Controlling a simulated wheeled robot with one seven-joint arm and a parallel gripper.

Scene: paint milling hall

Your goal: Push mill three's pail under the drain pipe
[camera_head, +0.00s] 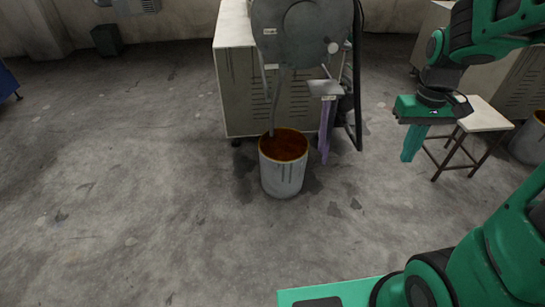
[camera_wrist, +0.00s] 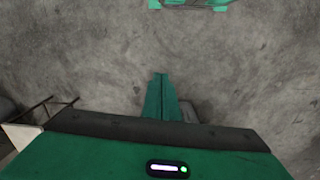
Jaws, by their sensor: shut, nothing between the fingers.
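A pale grey pail (camera_head: 282,178) with a rusty brown inside and dark drips stands upright on the floor in front of a mill (camera_head: 300,30). A thin grey drain pipe (camera_head: 275,100) comes down from the mill. Its lower end shows against the left back part of the pail's mouth; I cannot tell its exact height over the rim. The mill's label is too small to read. My gripper (camera_head: 409,158) is shut and empty, pointing down, well to the right of the pail and apart from it. In the wrist view its fingers (camera_wrist: 161,97) lie together above bare floor.
A stool (camera_head: 480,117) with a pale top stands right of my gripper. Another pail (camera_head: 530,140) is at the right edge. A purple strip (camera_head: 325,128) hangs beside the mill under a small shelf (camera_head: 324,88). A dark bin (camera_head: 107,40) stands far left. The left floor is clear.

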